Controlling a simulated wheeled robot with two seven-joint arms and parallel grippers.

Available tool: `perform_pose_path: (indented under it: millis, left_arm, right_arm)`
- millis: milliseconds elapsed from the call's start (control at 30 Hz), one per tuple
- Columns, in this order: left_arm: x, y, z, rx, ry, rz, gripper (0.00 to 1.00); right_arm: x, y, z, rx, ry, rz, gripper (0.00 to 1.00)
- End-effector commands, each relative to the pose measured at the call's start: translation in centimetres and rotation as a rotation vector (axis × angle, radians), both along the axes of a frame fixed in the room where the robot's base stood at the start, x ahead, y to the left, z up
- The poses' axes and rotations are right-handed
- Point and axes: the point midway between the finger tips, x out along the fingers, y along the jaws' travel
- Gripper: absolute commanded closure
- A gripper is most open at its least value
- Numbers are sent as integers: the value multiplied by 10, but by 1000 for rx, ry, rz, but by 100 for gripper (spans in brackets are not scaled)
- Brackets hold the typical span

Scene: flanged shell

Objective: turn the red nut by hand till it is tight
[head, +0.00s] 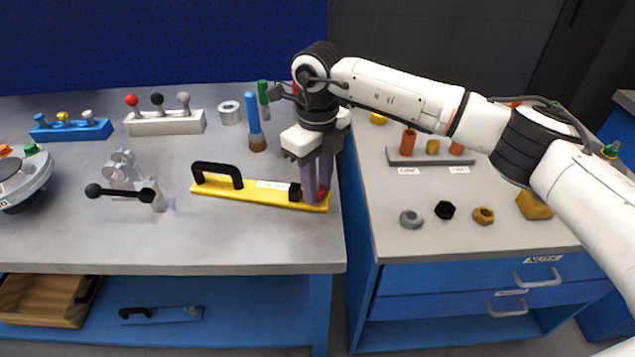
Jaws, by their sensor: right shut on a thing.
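The red nut (321,194) shows as a small patch of red between the fingers of my right gripper (318,193), near the right end of a yellow bar (260,193). The bar lies on the grey bench and has a black handle, a white label and a small black block beside the nut. My right gripper points down and is shut on the red nut. Its fingers hide most of the nut, so how it sits on its thread cannot be seen. My left gripper is not in view.
A brush with a blue handle (253,118) stands behind the bar. A lever fixture (124,182) and a round flanged shell (20,178) are to the left. Loose nuts, including a black one (445,210), lie on the right bench. The bench front is clear.

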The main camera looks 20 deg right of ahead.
Motion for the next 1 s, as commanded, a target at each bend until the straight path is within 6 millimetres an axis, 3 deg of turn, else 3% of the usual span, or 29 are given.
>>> perform_pose_path:
  millis: [900,933,1000]
  left_arm:
    - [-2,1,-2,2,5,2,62]
    - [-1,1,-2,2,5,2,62]
    - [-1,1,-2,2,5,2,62]
  right_arm:
    - [1,1,2,3,-3,3,96]
    - [1,1,2,3,-3,3,70]
    - [1,1,1,3,-3,3,58]
